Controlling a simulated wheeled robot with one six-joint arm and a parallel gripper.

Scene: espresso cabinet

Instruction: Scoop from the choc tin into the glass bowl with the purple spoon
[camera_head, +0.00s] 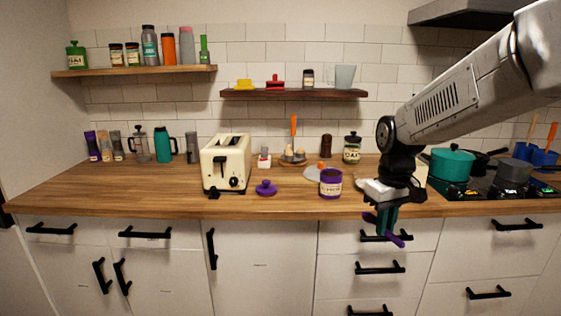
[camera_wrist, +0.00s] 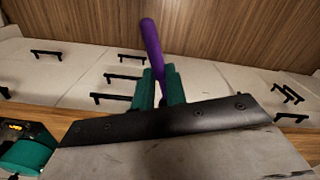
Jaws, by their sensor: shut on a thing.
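My gripper (camera_head: 385,218) has teal fingers and is shut on the purple spoon (camera_head: 399,241). It holds the spoon in front of the counter's front edge, before the upper drawer. In the wrist view the purple spoon (camera_wrist: 150,45) sticks out from between the teal fingers (camera_wrist: 159,90); its other end is hidden. A purple lid (camera_head: 265,188) lies apart, left of the tin. I cannot make out the glass bowl; my arm covers part of the counter.
A cream toaster (camera_head: 226,165) stands left of the lid. A pale plate (camera_head: 312,173) lies behind the tin, and a labelled jar (camera_head: 352,148) stands farther back. A teal pot (camera_head: 451,164) is on the hob at right. The counter's front left is clear.

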